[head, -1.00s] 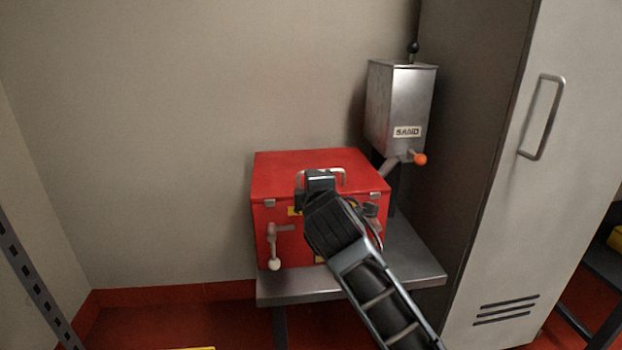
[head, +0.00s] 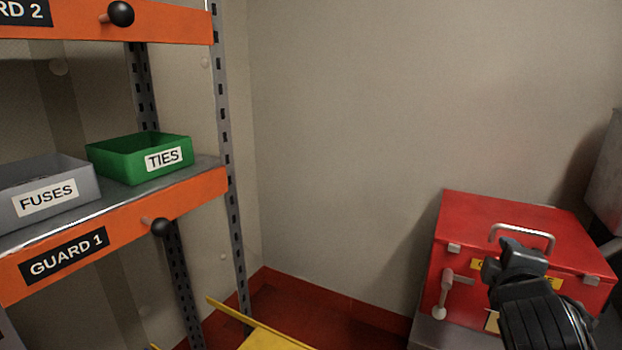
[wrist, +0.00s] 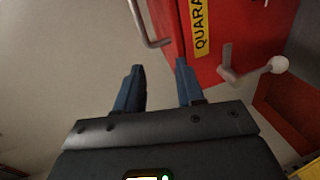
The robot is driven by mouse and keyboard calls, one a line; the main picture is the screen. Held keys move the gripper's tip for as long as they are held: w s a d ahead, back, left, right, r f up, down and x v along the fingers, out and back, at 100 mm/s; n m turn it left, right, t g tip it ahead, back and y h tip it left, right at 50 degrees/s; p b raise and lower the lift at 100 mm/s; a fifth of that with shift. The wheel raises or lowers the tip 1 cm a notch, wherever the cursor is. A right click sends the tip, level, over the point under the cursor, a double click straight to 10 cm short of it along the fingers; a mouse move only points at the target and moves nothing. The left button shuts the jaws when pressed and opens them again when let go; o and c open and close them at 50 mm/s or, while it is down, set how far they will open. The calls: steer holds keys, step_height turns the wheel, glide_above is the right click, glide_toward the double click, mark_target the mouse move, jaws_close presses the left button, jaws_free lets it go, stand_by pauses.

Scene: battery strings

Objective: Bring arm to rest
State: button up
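My arm reaches in from the lower right of the head view, and my gripper (head: 522,252) is in front of the red box. In the wrist view my gripper (wrist: 160,88) shows two blue-grey fingers apart with nothing between them. The red box (head: 480,212) stands on a grey bench with its lid down. Its lid handle (head: 522,232) and a lever with a white knob (head: 439,300) show. In the wrist view, the box (wrist: 240,30) fills the upper right, with its handle (wrist: 148,30) just beyond the fingertips. I cannot tell whether the gripper touches the box.
An orange-edged shelf (head: 120,225) on the left holds a grey FUSES bin (head: 45,190) and a green TIES bin (head: 140,158). A yellow object (head: 265,338) is low in front. The wall (head: 340,120) between shelf and box is bare.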

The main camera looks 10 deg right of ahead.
steer(key=s+a+f+m+y, duration=0.2)
steer(key=s+a+f+y, duration=0.15)
steer(key=a+f, duration=0.4)
steer(key=s+a+f+m+y, duration=0.15)
steer(key=s+a, duration=0.25)
steer(key=s, duration=0.4)
steer(key=s+a+f+m+t, duration=0.1)
steer(key=s+a+f+m, duration=0.15)
steer(key=s+a, duration=0.4)
steer(key=s+a+f+m+y, duration=0.1)
steer(key=s+a+f+m, duration=0.15)
steer(key=s, duration=0.65)
steer(key=s+d+r+m+y, duration=0.1)
steer(key=s+d+r, duration=0.15)
steer(key=s, duration=0.65)
steer(key=s+d+r+m+y, duration=0.1)
steer(key=s+r, duration=0.2)
steer(key=s, duration=0.5)
step_height(320, 180, up, 17)
steer(key=p, duration=1.6)
steer(key=shift+w+f+p, duration=0.15)
steer(key=shift+f+p, duration=0.05)
steer(key=shift+p, duration=0.15)
